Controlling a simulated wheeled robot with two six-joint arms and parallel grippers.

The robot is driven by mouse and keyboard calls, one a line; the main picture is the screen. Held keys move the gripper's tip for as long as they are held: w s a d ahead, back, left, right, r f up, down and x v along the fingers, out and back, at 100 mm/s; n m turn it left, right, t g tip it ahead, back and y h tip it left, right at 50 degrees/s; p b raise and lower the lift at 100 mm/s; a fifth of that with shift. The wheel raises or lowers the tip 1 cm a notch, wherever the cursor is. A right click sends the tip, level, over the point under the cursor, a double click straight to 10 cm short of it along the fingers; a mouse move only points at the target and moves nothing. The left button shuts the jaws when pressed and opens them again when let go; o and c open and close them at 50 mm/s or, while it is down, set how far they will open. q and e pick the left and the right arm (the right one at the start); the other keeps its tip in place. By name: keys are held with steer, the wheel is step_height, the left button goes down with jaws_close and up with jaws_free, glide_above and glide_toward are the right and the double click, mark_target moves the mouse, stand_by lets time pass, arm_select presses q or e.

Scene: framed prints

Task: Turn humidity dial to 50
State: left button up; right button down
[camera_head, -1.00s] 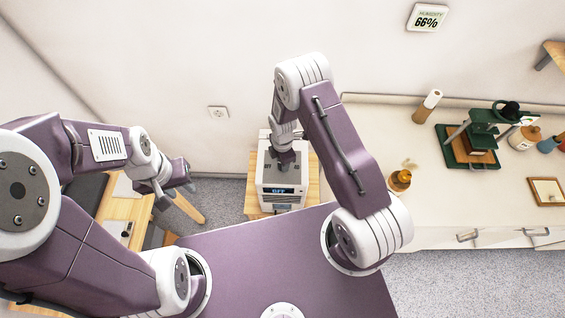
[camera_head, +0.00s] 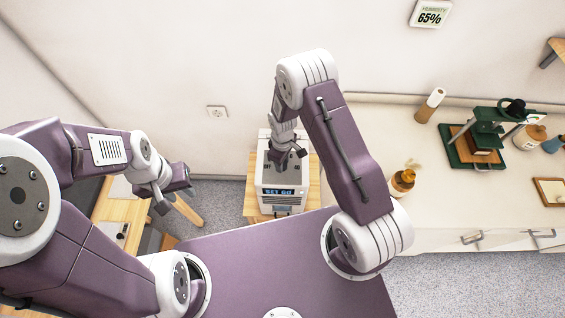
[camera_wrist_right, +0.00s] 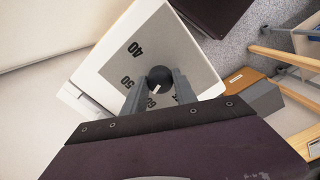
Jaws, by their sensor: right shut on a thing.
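The white humidifier box (camera_head: 283,178) stands on a small wooden stand, its display (camera_head: 279,192) seeming to read "SET 60". In the right wrist view, its grey top plate (camera_wrist_right: 176,45) carries the marks 40, 50 and 60. The dark round dial (camera_wrist_right: 159,77) has a white pointer line directed toward the 60 mark, which is partly hidden by my fingers. My right gripper (camera_head: 285,158) is over the box top; in the wrist view its fingers (camera_wrist_right: 160,88) are shut on the dial, one on each side. My left gripper (camera_head: 180,192) is away to the left, its jaws unclear.
A counter (camera_head: 370,125) on the right holds an amber bottle (camera_head: 402,182), a paper roll (camera_head: 430,105) and a green press (camera_head: 480,140). A wooden table (camera_head: 112,212) is at the left.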

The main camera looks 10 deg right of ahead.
steer(key=m+b, duration=0.1)
steer(key=m, duration=0.4)
steer(key=shift+w, duration=0.15)
steer(key=shift+r+m, duration=0.1)
steer(key=shift+m, duration=1.9)
steer(key=shift+w, duration=0.1)
steer(key=c, duration=1)
jaws_free()
steer(key=shift+c, duration=0.2)
steer(key=shift+o, duration=0.4)
step_height(320, 180, up, 9)
steer(key=b, duration=0.1)
